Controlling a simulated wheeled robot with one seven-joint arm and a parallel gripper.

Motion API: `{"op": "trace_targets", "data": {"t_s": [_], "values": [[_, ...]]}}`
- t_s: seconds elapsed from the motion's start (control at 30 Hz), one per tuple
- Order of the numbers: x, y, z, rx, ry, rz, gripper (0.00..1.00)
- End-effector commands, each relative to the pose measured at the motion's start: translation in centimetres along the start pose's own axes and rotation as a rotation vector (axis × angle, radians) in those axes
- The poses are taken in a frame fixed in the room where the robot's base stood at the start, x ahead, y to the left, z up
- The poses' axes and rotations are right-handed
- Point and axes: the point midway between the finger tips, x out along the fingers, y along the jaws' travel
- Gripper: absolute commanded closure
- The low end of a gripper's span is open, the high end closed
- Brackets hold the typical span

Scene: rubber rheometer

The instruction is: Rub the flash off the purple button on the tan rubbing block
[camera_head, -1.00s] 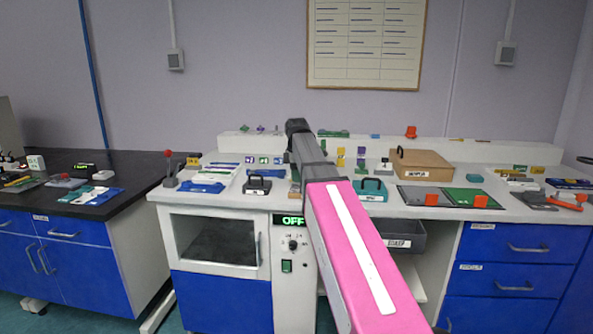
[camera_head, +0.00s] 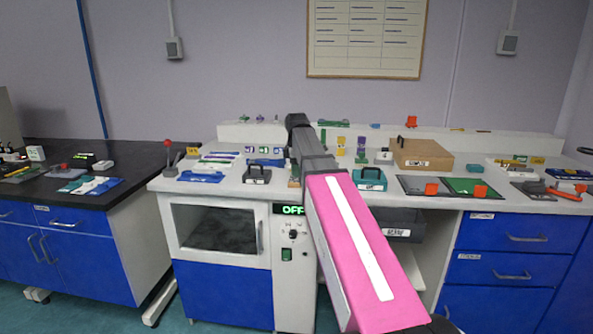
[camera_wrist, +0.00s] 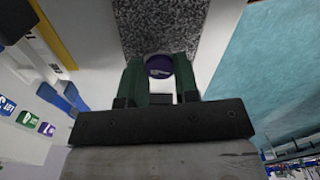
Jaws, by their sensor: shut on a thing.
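The purple button (camera_wrist: 159,67) is between the green fingertips of my gripper (camera_wrist: 159,72) in the wrist view, and the gripper is shut on it. Its round face has a pale mark; any flash on it is too small to tell. A dark grey speckled, rough surface (camera_wrist: 155,28) lies just beyond the button; I cannot tell whether they touch. A small tan piece (camera_head: 294,183) shows beside my arm on the bench in the head view, and I cannot tell whether it is the rubbing block. My arm hides my gripper in the head view.
A black-handled dark block (camera_head: 257,175) and a teal one (camera_head: 370,180) stand either side of my arm. Blue bags (camera_head: 201,177) lie at left. In the wrist view, the bench edge and floor (camera_wrist: 265,75) are at right.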

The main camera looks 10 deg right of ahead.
Motion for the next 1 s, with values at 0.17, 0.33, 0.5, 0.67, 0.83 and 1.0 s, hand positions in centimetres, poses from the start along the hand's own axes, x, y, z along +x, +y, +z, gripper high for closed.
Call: {"op": "trace_targets", "data": {"t_s": [0.17,0.33,0.5,0.67,0.83,1.0], "values": [[0.11,0.0,0.0,0.0,0.0,0.0,0.9],[0.29,0.0,0.0,0.0,0.0,0.0,0.9],[0.47,0.0,0.0,0.0,0.0,0.0,0.9],[0.64,0.0,0.0,0.0,0.0,0.0,0.9],[0.81,0.0,0.0,0.0,0.0,0.0,0.9],[0.98,-0.01,0.0,0.0,0.0,0.0,0.9]]}}
